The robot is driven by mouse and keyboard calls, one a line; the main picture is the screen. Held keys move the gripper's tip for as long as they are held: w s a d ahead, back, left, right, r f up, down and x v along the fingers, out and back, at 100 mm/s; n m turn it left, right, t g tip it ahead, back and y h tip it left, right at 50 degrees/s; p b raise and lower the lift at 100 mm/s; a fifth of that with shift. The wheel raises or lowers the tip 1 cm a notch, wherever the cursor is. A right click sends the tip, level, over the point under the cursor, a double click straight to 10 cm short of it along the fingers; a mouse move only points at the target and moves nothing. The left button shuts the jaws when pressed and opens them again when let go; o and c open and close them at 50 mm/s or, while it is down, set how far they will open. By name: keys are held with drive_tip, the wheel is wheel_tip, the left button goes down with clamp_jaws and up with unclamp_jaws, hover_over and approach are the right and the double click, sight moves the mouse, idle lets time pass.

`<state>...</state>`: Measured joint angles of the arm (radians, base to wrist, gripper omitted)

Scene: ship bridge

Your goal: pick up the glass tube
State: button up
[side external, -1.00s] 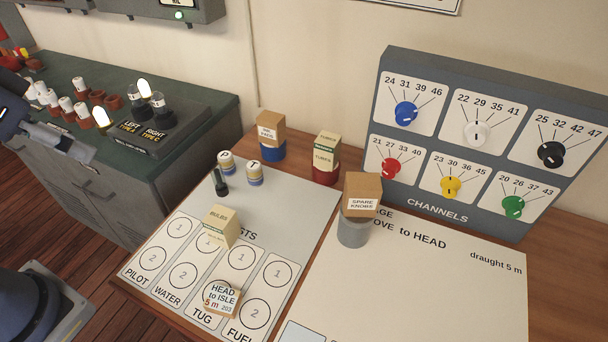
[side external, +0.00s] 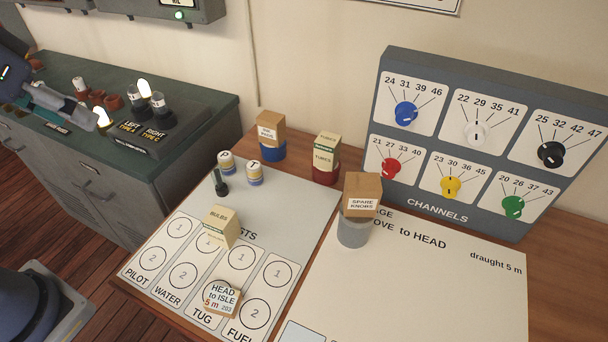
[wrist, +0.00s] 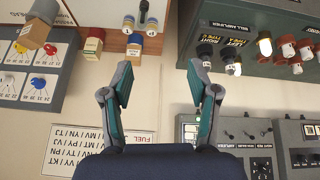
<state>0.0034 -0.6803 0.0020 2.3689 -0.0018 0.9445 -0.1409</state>
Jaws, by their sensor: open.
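My gripper (wrist: 159,72) is open, with nothing between its two teal-lined fingers in the wrist view. In the side external view it reaches in from the left over the green console (side external: 185,90), and my arm hides part of what stands there. Small tubes stand on the console: a white one (side external: 80,84) in a reddish-brown socket, a glowing one (side external: 103,117) beside my gripper, and two with dark bases by the type labels. In the wrist view several white tubes (wrist: 287,46) and a glowing tube (wrist: 265,45) show at upper right. I cannot tell which is the glass tube.
A wooden table (side external: 545,270) holds a knob panel (side external: 450,225), charts, small boxes and a bulbs box (side external: 221,226). Two small cylinders (side external: 254,174) and a dark green piece (side external: 220,184) stand on the chart. Wall boxes (side external: 180,12) hang above the console.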

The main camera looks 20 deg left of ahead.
drive_tip(key=w+d+n+g, duration=0.1)
drive_tip(key=w+n+g, duration=0.1)
drive_tip(key=w, duration=0.8)
drive_tip(key=g, duration=0.3)
hover_over(214, 162)
wheel_tip(214, 162, down, 11)
drive_tip(key=shift+g, duration=0.4)
wheel_tip(214, 162, down, 12)
drive_tip(key=shift+f, duration=0.15)
wheel_tip(214, 162, down, 6)
drive_tip(key=shift+r, duration=0.1)
clamp_jaws()
